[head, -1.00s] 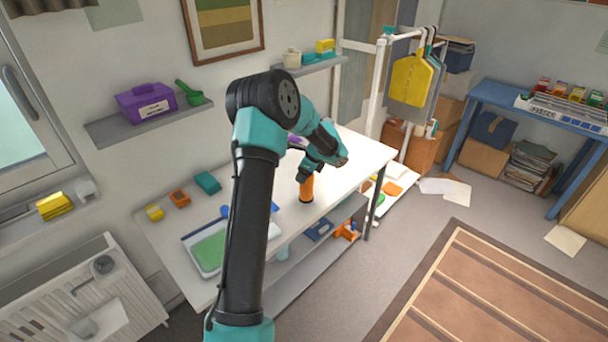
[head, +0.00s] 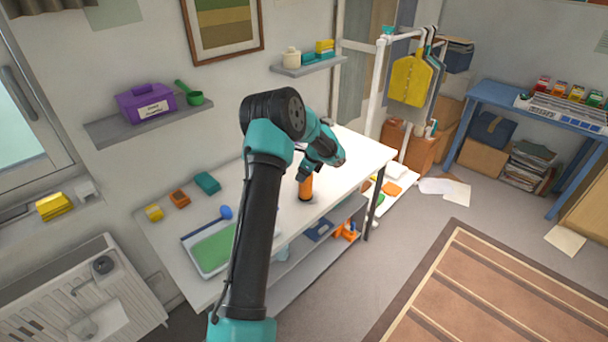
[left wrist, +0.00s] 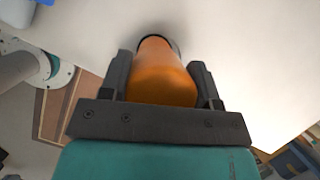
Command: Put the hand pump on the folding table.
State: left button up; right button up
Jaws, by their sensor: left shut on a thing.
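An orange cylinder (head: 306,187) with a dark end, which I take to be the hand pump, is upright over the white table (head: 352,170), which I take to be the folding table. My left gripper (head: 304,173) is shut on its upper part. In the left wrist view the orange body (left wrist: 160,75) sits between the two dark fingers, its dark far end at or close to the white top. I cannot tell whether it touches. My right gripper is not in view.
On the table's left part are a tray with a green surface (head: 214,247), a blue round-ended item (head: 226,212), a teal block (head: 207,182), an orange block (head: 179,198) and a yellow item (head: 154,212). The table's right end is clear. A clothes rack (head: 376,85) stands beyond it.

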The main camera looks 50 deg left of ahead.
pick_arm(q)
jog(key=shift+f, duration=0.3)
jog(key=o, duration=1.5)
jog(key=v, duration=1.2)
jog(key=shift+r, duration=0.15)
